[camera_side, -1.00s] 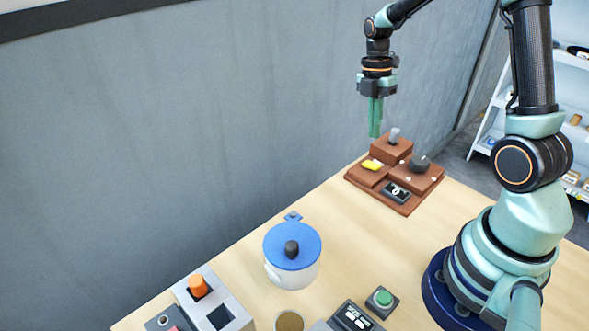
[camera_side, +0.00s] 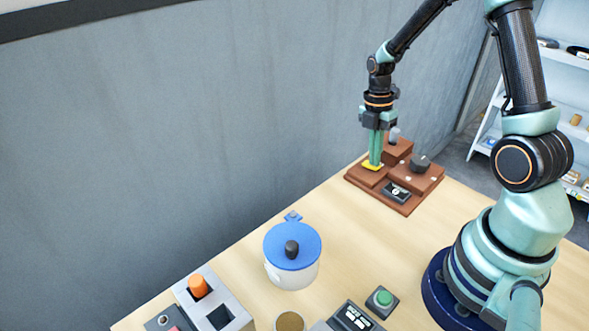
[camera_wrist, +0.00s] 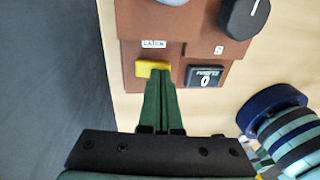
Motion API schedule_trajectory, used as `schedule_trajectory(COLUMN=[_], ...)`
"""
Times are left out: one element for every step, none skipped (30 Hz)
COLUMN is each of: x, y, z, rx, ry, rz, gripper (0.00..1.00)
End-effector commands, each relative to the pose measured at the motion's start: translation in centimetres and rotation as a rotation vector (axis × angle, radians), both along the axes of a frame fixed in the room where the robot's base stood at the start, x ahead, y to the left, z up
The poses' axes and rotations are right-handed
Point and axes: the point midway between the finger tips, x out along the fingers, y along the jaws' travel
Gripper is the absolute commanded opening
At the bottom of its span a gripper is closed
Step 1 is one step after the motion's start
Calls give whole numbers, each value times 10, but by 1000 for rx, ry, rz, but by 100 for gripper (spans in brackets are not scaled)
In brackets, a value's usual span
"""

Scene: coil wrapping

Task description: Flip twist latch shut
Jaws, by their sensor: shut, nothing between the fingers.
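The yellow latch (camera_wrist: 152,68) sits on the brown stepped block (camera_wrist: 132,84), under a label reading "LATCH" in the wrist view. In the side view the yellow latch (camera_side: 372,166) shows low at the fingertips, partly covered by them. My gripper (camera_side: 375,162) is shut and empty, pointing down at the latch. In the wrist view the green fingertips of my gripper (camera_wrist: 158,78) overlap the latch's near edge; I cannot tell whether they touch it.
A blue-lidded white pot (camera_side: 292,270), a green button (camera_side: 382,298) and a grey box with an orange knob (camera_side: 198,286) stand nearer. The wall is close behind.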

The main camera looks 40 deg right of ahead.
Motion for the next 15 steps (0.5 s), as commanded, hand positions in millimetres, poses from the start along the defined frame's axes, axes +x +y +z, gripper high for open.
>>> schedule_trajectory(x=[-2, -3, -4, -5, -6, -7, -8, -9, -11, -11, -12, -13, -14, -16, -18], y=[0, 0, 0, 0, 0, 0, 0, 0, 0, 0, 0, 0, 0, -1, -1], z=[-1, -2, -4, -5, -7, -8, -9, -10, -11, -11, -11, -12, -12, -13, -14], rx=[-5, -10, -17, -24, -30, -39, -45, -51, -58, -63, -67, -73, -75, -74, -74], ry=[-13, -24, -42, -58, -73, -94, -108, -121, -138, -150, -160, -171, -174, -174, -173], rz=[1, 1, 2, 3, 4, 5, 5, 6, 6, 6, 6, 5, 4, 3, 3], gripper=[0, 0, 0, 0, 0, 0, 0, 0, 0, 0, 0, 0, 0, 0, 0])
